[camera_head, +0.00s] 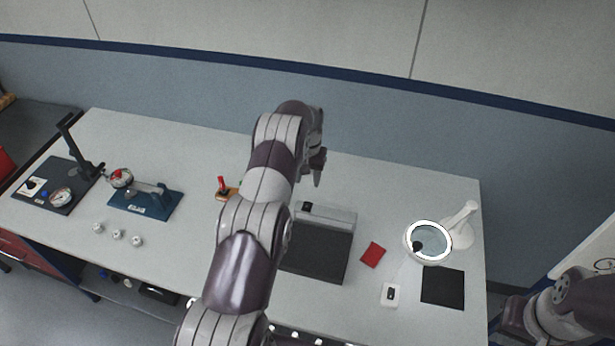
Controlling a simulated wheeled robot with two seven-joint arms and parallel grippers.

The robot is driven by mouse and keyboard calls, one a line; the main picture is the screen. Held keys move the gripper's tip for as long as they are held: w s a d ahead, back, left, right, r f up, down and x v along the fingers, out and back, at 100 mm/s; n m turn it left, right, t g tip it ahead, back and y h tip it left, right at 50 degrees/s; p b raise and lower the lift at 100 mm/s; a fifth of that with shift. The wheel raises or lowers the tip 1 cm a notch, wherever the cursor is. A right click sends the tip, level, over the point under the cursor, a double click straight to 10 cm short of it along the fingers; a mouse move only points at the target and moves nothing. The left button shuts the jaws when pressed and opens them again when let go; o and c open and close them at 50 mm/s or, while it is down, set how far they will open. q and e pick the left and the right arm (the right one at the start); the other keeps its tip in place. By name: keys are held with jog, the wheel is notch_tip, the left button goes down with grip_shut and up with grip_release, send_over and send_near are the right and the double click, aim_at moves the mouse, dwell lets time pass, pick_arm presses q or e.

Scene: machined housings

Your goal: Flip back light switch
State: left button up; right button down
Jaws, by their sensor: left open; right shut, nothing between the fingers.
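A flat dark panel (317,252) lies on the table with a grey housing (335,216) along its back edge. A small black switch (307,206) sits on the left part of that housing; its position is too small to tell. A white box with another small black switch (390,294) lies further right, near a ring lamp (428,241). My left gripper (317,170) is open and empty, behind and above the grey housing, apart from it in the picture. My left arm covers the panel's left side. Only links of my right arm show at the lower right; I cannot make out its gripper.
A red cloth (373,255) and a black mat (443,287) lie to the right. An orange block with a red handle (223,189), a blue fixture (146,200) and a dark gauge stand (57,186) are left. The table's back middle is clear.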

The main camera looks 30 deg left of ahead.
pick_arm(q)
notch_tip(320, 180, up, 3)
jog(key=shift+f+p, duration=0.15)
jog(key=shift+p, duration=0.7)
pick_arm(e)
notch_tip(320, 180, up, 3)
jog(key=shift+r, duration=0.2)
pick_arm(q)
jog(key=shift+w, duration=0.1)
